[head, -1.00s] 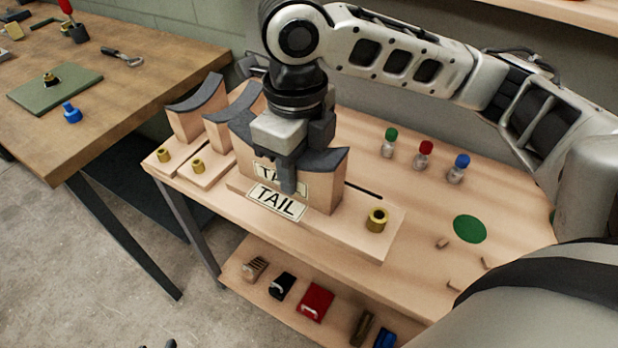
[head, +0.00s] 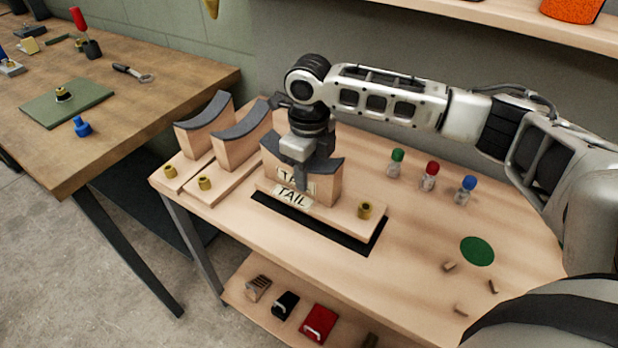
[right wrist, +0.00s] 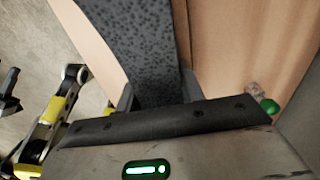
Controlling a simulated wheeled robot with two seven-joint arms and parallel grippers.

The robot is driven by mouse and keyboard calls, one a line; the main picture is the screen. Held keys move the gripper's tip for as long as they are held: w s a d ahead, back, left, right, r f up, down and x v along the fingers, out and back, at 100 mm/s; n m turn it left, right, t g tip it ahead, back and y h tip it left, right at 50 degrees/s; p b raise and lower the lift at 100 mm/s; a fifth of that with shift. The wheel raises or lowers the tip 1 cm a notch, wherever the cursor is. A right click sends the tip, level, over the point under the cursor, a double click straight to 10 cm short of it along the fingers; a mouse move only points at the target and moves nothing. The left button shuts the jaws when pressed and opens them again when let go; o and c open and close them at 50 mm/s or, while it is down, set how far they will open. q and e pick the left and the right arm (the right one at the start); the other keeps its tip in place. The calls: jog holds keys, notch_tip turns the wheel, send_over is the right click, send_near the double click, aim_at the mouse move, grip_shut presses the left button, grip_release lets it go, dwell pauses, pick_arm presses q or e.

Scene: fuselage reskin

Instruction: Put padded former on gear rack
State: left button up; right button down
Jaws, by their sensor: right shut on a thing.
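The padded former (head: 322,187) is a wooden block with a dark curved pad on top and a TAIL label (head: 292,196) on its front. Its long base carries a brass knob (head: 364,210). My right gripper (head: 302,180) comes down from above and is shut on the former at its middle. The right wrist view shows the speckled dark pad (right wrist: 150,50) between the fingers. A black rectangle (head: 374,238) on the bench shows along the base's front and right edges. I cannot tell if the base touches the bench. I cannot make out a gear rack.
Two similar padded formers (head: 200,140) (head: 240,152) stand close on the left. Green, red and blue capped bottles (head: 429,178) stand at the back right. A green disc (head: 477,251) and small pieces lie at right. The wooden bench (head: 420,240) is partly clear.

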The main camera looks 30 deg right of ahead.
jog(key=shift+f, duration=1.1)
jog(key=shift+f, duration=0.1)
jog(key=c, duration=0.9)
grip_release()
jog(key=shift+s+f, duration=0.1)
notch_tip(320, 180, up, 12)
jog(key=shift+r, duration=0.2)
jog(key=shift+s+f, duration=0.1)
